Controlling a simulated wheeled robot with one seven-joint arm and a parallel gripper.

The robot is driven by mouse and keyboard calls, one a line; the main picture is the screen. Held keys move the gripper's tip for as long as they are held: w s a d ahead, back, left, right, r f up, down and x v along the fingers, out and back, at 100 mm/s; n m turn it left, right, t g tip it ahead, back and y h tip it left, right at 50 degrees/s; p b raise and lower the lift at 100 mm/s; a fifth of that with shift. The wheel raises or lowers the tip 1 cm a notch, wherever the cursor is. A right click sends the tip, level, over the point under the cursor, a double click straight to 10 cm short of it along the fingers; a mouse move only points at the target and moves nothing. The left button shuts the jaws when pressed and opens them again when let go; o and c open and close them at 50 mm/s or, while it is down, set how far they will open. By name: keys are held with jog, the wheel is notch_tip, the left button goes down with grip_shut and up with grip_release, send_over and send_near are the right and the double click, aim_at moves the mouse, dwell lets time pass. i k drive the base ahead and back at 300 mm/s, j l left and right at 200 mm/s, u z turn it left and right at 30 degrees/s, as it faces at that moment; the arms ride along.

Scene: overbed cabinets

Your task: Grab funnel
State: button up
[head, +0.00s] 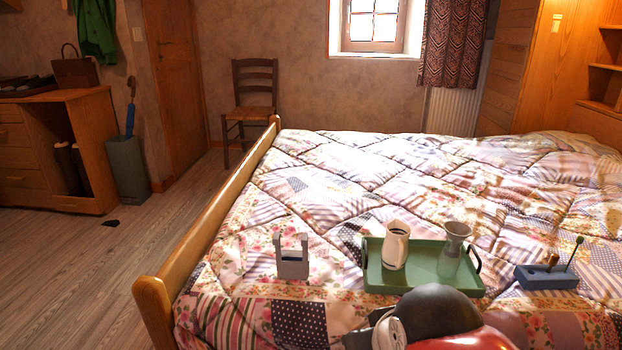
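A clear grey-green piece (453,248) with a flared, funnel-like top, a narrow waist and a wider lower body stands upright at the right end of a green tray (417,285). It is the closest match to a funnel in view. I cannot tell whether its top and lower body are separate pieces. The tray lies on the patchwork bed. Rounded black and red parts of my arm fill the bottom of the picture, in front of the tray. My gripper's fingers cannot be made out.
A cream cup-like vessel (395,246) stands left of the clear piece on the tray. A grey object with two uprights (292,266) is on the bed to the left. A blue block (546,277) with a thin green-tipped stick is to the right. The quilt (340,160) behind is clear.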

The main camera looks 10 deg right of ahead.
aim_at(456, 231)
jog(key=i+l+z, duration=0.1)
jog(key=z, duration=0.3)
jog(key=i+z, duration=0.5)
jog(key=z, duration=0.25)
